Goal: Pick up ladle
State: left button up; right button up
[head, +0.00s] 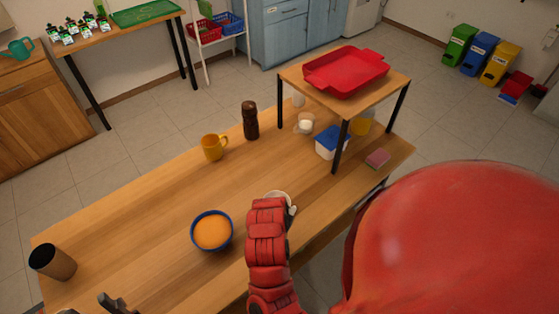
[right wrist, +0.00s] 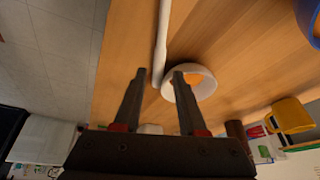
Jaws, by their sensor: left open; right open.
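The white ladle lies on the wooden table. In the right wrist view its handle (right wrist: 163,35) runs down from the top edge, and its round cup (right wrist: 207,82) is at the handle's lower end. In the head view only part of the ladle (head: 281,195) shows past my right forearm. My right gripper (right wrist: 160,73) is open and empty; in the picture the lower handle falls between its fingertips, and one fingertip overlaps the cup's edge. I cannot tell the height gap. My left gripper (head: 117,304) is open at the bottom left of the head view, away from the ladle.
A blue bowl with orange contents (head: 211,231) stands left of the ladle. A yellow mug (head: 213,147), a brown pepper mill (head: 250,120) and a dark-topped cup (head: 52,262) are on the table. A raised shelf with a red tray (head: 345,72) stands at the right end.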

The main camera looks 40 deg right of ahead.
jog(key=shift+f+p, duration=0.3)
jog(key=p+x, duration=0.1)
jog(key=x, duration=0.2)
jog(key=shift+s+f, duration=0.1)
jog(key=shift+d+f+p, duration=0.15)
jog(key=shift+f+p, duration=0.15)
jog(key=shift+f, duration=0.35)
jog(key=shift+w, duration=0.2)
jog(key=shift+c, duration=0.2)
grip_shut()
